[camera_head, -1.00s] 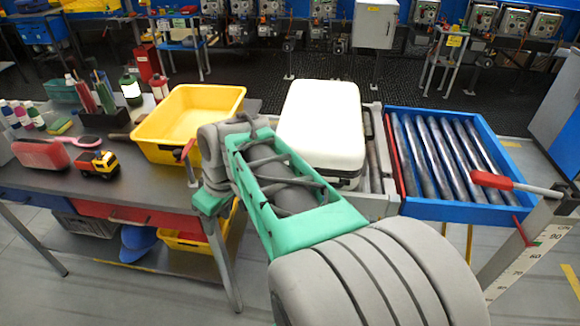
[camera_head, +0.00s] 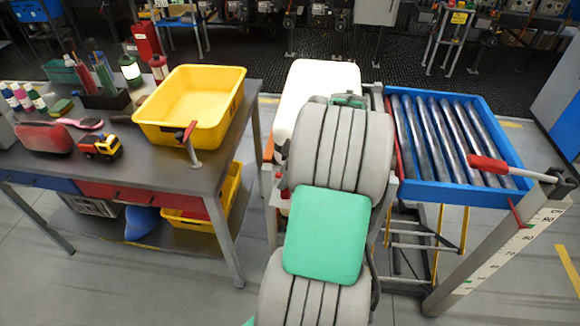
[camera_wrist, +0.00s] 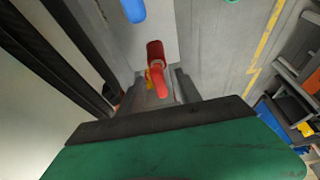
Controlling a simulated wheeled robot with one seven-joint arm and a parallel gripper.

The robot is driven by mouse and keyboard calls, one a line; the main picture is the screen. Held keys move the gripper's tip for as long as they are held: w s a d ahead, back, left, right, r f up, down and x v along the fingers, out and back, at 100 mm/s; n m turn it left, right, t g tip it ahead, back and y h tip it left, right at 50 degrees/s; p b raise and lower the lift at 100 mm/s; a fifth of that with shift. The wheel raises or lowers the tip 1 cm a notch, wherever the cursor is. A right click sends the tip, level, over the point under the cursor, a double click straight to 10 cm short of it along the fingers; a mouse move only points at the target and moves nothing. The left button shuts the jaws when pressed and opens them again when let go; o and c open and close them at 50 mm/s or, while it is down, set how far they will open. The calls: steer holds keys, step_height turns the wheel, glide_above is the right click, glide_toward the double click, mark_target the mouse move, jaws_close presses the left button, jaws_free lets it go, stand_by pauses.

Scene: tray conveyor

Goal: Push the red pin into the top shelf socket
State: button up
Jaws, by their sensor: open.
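In the wrist view a red pin-like piece (camera_wrist: 155,52) with a rounded head stands against a grey panel, just ahead of my gripper (camera_wrist: 157,88). A narrower red part runs down from it between the dark fingers, beside a small yellow bit (camera_wrist: 148,78). The fingers are apart; I cannot tell whether they touch the red part. In the head view my arm hides my gripper and this spot. A bit of red (camera_head: 283,188) shows at the arm's left edge. I cannot make out the top shelf socket in either view.
A white case (camera_head: 318,78) stands behind my arm. A blue roller tray (camera_head: 455,190) is to the right, with a red-handled lever (camera_head: 487,164) at its front. A workbench (camera_head: 215,160) with a yellow bin (camera_head: 190,105) is to the left. Floor shows between bench and arm.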

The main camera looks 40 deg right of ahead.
steer(key=shift+c, duration=0.3)
jaws_close()
stand_by(0.5)
steer(key=shift+r+p, duration=1.95)
steer(key=shift+r, duration=0.9)
steer(key=shift+r+p, duration=1.35)
steer(key=shift+r, duration=0.65)
